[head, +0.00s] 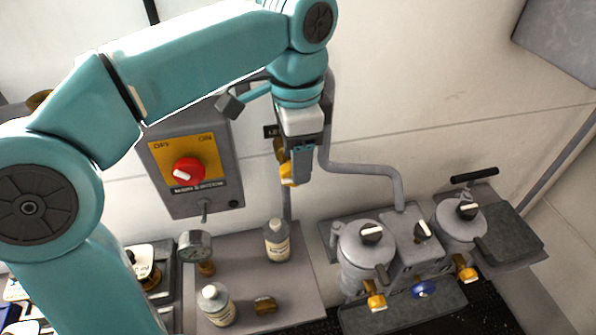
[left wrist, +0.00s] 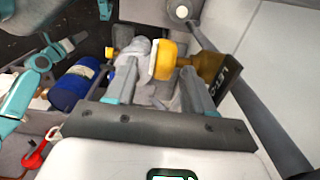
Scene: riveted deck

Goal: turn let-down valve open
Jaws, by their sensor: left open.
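The let-down valve has a yellow handle (head: 289,174), seen low beside my left gripper against the wall. In the left wrist view the yellow handle (left wrist: 166,60) shows large, with a dark brass-coloured plate (left wrist: 215,80) carrying partly readable lettering on its right. My left gripper (head: 301,164) points down at the handle and partly hides the valve in the head view. In the left wrist view its fingers (left wrist: 160,68) are apart, with the handle between or just beyond their tips. I cannot tell whether they touch it. My right gripper is in neither view.
A switch box with a red knob (head: 188,171) is on the wall left of the valve. Below stand two bottles (head: 277,243) (head: 216,305), a gauge (head: 194,247) and a brass fitting (head: 264,305). Grey lidded vessels (head: 366,250) stand at the right. A grey pipe (head: 365,172) runs along the wall.

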